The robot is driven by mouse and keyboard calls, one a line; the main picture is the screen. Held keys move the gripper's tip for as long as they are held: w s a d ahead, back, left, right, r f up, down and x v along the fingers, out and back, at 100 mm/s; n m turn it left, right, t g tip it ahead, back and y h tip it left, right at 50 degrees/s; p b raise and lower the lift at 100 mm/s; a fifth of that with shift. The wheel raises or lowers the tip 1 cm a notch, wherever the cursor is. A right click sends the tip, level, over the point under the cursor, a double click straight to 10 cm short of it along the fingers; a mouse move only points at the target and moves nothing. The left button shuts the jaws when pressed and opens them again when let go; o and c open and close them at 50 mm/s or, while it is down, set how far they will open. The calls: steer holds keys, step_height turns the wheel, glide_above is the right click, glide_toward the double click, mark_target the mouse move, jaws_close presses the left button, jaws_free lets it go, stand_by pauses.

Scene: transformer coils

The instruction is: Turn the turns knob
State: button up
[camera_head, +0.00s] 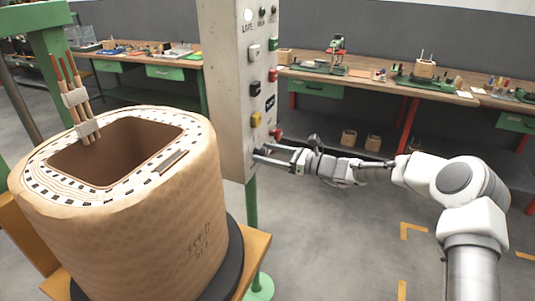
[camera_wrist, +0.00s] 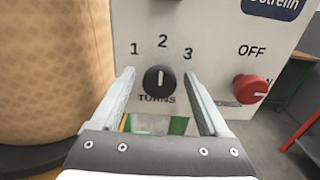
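The turns knob (camera_wrist: 159,79) is a black round knob with a white pointer line, on a light control panel (camera_wrist: 215,60). Its line points up toward the number 2, with 1 to the left and 3 to the right, and "TURNS" is printed below. My gripper (camera_wrist: 160,75) is open, with one finger on each side of the knob and gaps between. In the head view my gripper (camera_head: 257,154) is at the lower part of the panel (camera_head: 232,90); the turns knob cannot be made out there. Whether the fingertips touch the panel is unclear.
A red power knob (camera_wrist: 250,89) marked OFF sits right of my right finger. A large wrapped coil (camera_head: 130,220) stands close left of the panel, also filling the wrist view's left side. Workbenches (camera_head: 380,83) stand behind. Open floor lies right of the panel.

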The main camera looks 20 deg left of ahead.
jaws_close()
stand_by(0.3)
steer(key=n+b, duration=0.4)
steer(key=shift+f+n, duration=0.2)
steer(key=shift+n, duration=0.2)
steer(key=shift+s+n+b, duration=0.15)
steer(key=shift+n+b, duration=1.45)
steer(key=shift+n, duration=0.5)
steer(key=shift+r, duration=0.1)
steer(key=shift+o, duration=0.8)
jaws_free()
